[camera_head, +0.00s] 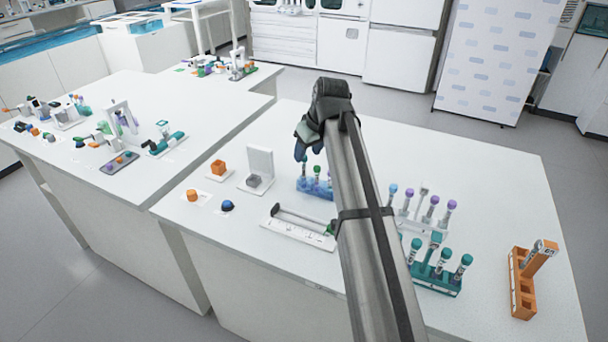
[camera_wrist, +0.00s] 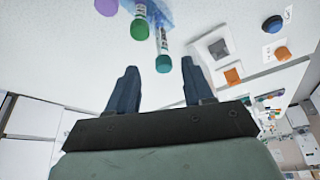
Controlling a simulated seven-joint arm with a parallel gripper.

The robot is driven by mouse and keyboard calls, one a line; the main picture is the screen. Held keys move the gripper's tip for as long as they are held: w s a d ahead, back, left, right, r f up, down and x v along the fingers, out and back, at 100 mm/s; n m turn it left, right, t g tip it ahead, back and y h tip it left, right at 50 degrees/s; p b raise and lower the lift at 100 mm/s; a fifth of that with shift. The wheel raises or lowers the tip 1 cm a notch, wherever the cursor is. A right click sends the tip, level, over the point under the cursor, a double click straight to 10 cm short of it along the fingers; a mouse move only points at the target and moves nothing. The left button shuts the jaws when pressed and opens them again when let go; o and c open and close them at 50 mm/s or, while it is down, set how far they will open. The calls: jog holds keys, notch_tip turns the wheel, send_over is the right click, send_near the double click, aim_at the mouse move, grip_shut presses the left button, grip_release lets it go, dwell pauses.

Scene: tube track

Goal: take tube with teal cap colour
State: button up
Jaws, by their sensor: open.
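My gripper (camera_head: 311,150) hangs above the blue rack (camera_head: 312,186) near the table's middle and is open and empty. In the wrist view its two fingers (camera_wrist: 159,72) stand apart, with a teal-capped tube (camera_wrist: 163,63) showing between and just past their tips. I cannot tell the height gap between them. A green-capped tube (camera_wrist: 139,28) and a purple cap (camera_wrist: 107,6) are beside it. In the head view several other teal-capped tubes (camera_head: 466,261) stand in a teal rack (camera_head: 436,283) at the front right. My arm hides part of the blue rack.
A white rack (camera_head: 425,224) with purple-capped tubes stands right of my arm. An orange rack (camera_head: 523,292) holding a tube is at far right. A white track-like holder (camera_head: 300,230), a grey block on a white stand (camera_head: 259,166) and orange and blue pieces lie left. The back right tabletop is clear.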

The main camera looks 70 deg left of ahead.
aim_at(305, 157)
jog(key=x, duration=0.4)
jog(key=shift+s+d+f, duration=0.15)
jog(key=shift+s+f, duration=0.05)
jog(key=c, duration=0.9)
